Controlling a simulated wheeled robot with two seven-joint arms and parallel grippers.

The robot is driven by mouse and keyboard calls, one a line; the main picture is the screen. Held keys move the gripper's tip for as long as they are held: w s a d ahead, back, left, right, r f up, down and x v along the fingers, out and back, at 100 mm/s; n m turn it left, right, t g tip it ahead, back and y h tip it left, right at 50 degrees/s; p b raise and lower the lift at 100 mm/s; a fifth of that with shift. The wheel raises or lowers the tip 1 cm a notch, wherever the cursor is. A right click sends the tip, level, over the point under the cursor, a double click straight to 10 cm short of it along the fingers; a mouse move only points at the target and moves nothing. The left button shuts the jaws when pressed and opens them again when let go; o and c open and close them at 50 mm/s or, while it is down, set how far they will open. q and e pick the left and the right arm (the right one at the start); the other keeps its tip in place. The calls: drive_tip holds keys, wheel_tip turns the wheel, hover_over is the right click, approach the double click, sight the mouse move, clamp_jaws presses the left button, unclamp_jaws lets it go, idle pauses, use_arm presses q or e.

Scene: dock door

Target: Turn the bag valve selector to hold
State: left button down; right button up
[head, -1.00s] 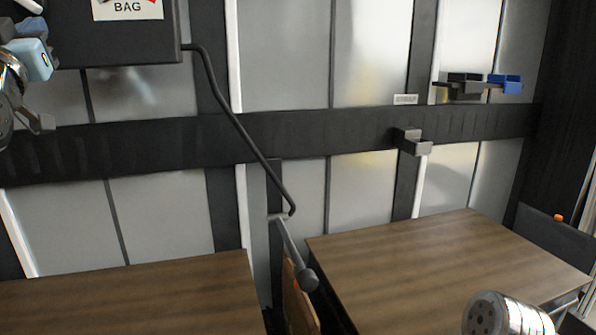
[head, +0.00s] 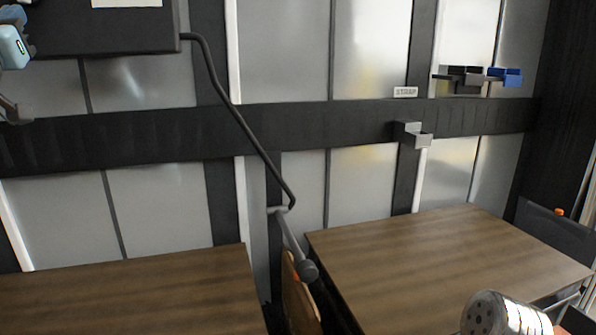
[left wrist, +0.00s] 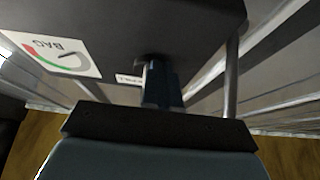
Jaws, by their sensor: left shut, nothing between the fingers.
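A dark box (head: 105,30) hangs at the top left of the head view, with the lower edge of a white label (head: 127,3) showing. In the left wrist view the box (left wrist: 170,25) fills the top, and its label (left wrist: 55,55) reads BAG with a coloured arc and a dark pointer-like mark. My left gripper (left wrist: 155,75) is shut and empty, reaching toward the box's lower side. A small dark part (left wrist: 150,60) lies at its fingertips; I cannot tell whether they touch or whether it is the selector. My right gripper is out of view.
A black pipe (head: 240,120) bends down from the box to a grey lever (head: 293,240) with a round end. Two wooden tabletops (head: 130,290) (head: 440,260) stand below. A STRAP label (head: 405,92), a grey bracket (head: 413,135) and blue bins (head: 505,76) are at right.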

use_arm(q)
drive_tip(key=shift+s+d+f+b, duration=0.1)
drive_tip(key=shift+s+d+b, duration=0.2)
drive_tip(key=shift+s+b, duration=0.5)
drive_tip(key=shift+s+d+b, duration=0.3)
drive_tip(key=shift+s+b, duration=0.05)
drive_tip(key=shift+s, duration=0.7)
drive_tip(key=shift+s+d+f+b, duration=0.1)
drive_tip(key=shift+s+d+b, duration=0.2)
drive_tip(key=shift+s+b, duration=0.5)
drive_tip(key=shift+s, duration=0.15)
